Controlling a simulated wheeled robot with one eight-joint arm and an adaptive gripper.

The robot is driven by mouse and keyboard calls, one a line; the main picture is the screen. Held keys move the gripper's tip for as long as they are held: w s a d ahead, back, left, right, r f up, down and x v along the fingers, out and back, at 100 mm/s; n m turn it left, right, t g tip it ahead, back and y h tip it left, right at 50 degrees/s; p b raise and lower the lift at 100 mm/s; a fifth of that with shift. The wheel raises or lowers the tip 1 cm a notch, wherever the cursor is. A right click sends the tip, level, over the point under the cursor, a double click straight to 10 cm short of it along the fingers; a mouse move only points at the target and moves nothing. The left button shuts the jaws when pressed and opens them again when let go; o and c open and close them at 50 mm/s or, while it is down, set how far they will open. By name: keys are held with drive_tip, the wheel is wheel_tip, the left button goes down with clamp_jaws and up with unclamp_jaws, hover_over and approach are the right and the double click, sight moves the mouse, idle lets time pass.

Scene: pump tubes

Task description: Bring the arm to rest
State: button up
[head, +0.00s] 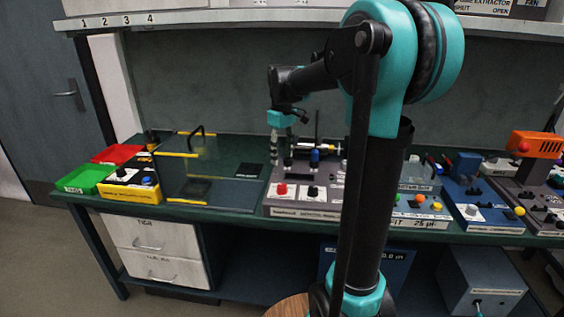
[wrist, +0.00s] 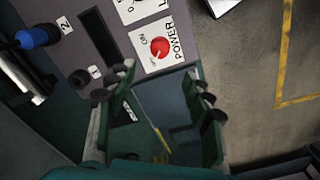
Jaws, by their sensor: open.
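My arm rises in the middle of the head view and reaches left, with its wrist bent down over the bench. My gripper (head: 285,152) hangs in front of the grey pump station (head: 331,183), near its left side. In the wrist view my gripper (wrist: 160,97) has its two dark green fingers spread apart, with nothing between them. The station's panel with a red POWER knob (wrist: 159,47) lies beyond the fingertips. Whether the fingers touch the station cannot be told.
Left on the green bench (head: 236,150) are a clear-sided enclosure (head: 188,165), a yellow-and-black box (head: 131,183), a green bin (head: 84,180) and a red bin (head: 117,154). Blue (head: 476,200) and orange-topped (head: 536,145) devices stand right. A shelf (head: 205,17) runs above.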

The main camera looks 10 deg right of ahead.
idle(0.3)
drive_tip(key=s+d+f+m+t, duration=0.2)
drive_tip(key=s+f+m, duration=0.2)
drive_tip(key=s+f, duration=0.5)
drive_tip(key=s+d+f+m+t, duration=0.2)
drive_tip(key=s+f+m, duration=0.1)
drive_tip(key=s+f, duration=0.7)
drive_tip(key=s, duration=0.3)
drive_tip(key=shift+m, duration=0.4)
